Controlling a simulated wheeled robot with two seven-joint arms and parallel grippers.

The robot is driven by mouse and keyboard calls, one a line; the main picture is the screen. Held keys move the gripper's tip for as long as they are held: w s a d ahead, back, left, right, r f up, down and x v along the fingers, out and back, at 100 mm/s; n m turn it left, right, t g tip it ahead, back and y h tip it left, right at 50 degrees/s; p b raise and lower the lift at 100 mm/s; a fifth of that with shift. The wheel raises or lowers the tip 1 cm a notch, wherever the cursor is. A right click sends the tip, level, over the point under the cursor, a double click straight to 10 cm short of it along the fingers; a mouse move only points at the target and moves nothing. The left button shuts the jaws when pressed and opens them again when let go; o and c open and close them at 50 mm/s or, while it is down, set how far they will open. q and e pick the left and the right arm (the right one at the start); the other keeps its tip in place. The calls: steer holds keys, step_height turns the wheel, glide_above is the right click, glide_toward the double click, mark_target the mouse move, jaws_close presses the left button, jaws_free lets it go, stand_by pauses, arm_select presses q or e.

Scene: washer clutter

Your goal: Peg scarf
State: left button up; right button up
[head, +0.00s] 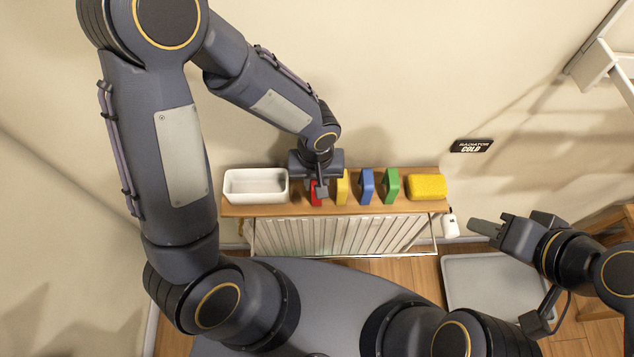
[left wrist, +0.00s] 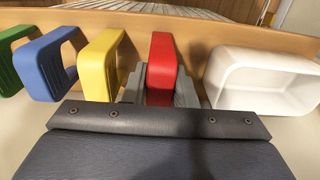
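A red peg (head: 316,194) stands on the wooden shelf (head: 270,210), and it shows in the left wrist view (left wrist: 162,70). My left gripper (head: 317,188) is lowered over it, one grey finger against each side with no clear gap. Yellow (head: 342,188), blue (head: 367,186) and green (head: 391,186) pegs stand in a row to its right in the head view. My right gripper (head: 486,228) is in the air right of the shelf, away from the pegs; its finger gap is not clear. I see no scarf in either view.
A white tub (head: 256,186) is close left of the red peg in the head view. A yellow sponge (head: 427,187) is at the shelf's right end. A white slatted radiator (head: 335,236) is below. A grey tray (head: 485,280) lies on the floor. A sign (head: 472,146) reads "RADIATOR COLD".

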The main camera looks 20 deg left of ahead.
arm_select(q)
steer(key=c, duration=0.3)
steer(key=shift+r+p, duration=2.35)
steer(key=shift+r, duration=1.15)
